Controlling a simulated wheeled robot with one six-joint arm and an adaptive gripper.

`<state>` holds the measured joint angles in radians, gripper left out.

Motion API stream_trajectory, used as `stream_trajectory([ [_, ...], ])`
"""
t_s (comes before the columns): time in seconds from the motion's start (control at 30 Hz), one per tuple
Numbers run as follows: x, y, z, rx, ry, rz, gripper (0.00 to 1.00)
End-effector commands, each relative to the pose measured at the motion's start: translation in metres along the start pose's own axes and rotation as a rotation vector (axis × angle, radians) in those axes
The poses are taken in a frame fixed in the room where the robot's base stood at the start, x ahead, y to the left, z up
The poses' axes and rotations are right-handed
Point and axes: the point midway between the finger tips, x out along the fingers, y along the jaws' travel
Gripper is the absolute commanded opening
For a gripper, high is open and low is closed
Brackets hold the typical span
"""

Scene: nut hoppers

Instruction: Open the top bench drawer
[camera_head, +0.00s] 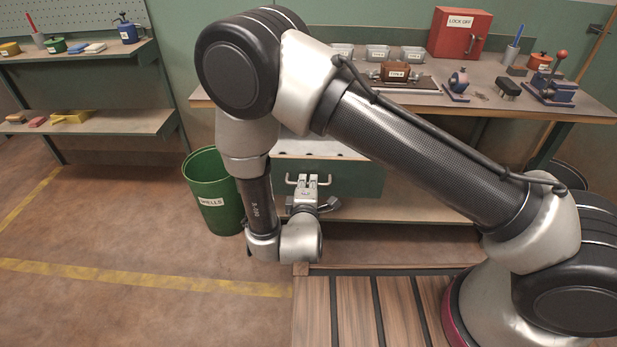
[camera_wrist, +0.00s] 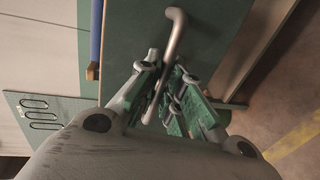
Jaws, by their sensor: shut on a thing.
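The top bench drawer (camera_head: 350,180) has a dark green front and stands out from under the bench top, with its pale inside showing above the front. Its silver bar handle (camera_head: 293,181) is on that front and also shows in the wrist view (camera_wrist: 176,35). My gripper (camera_head: 308,184) is at the handle, and in the wrist view its green-padded fingers (camera_wrist: 165,92) are shut around the bar. The far part of the drawer's inside is hidden behind my arm.
The workbench (camera_head: 585,105) carries a red lock-off box (camera_head: 460,33), grey bins, a brown labelled block and small tools. A green bin (camera_head: 210,190) stands left of the drawer. A lower shelf (camera_head: 400,210) runs under it. Open floor with yellow lines lies to the left.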

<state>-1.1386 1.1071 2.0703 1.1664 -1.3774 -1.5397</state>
Motion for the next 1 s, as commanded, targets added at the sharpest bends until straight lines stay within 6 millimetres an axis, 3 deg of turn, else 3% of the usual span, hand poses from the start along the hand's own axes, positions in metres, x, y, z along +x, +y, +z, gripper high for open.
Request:
stream_trajectory([
  [0.4, -0.003, -0.001, 0.000, 0.000, 0.000, -0.001, 0.00],
  [0.5, -0.003, -0.001, 0.000, 0.000, 0.000, -0.001, 0.23],
  [0.57, -0.003, -0.001, 0.000, 0.000, 0.000, -0.001, 0.31],
  [0.87, -0.003, 0.000, 0.000, 0.000, 0.000, 0.000, 0.31],
  [1.0, -0.005, 0.014, -0.001, 0.002, 0.000, 0.000, 0.31],
])
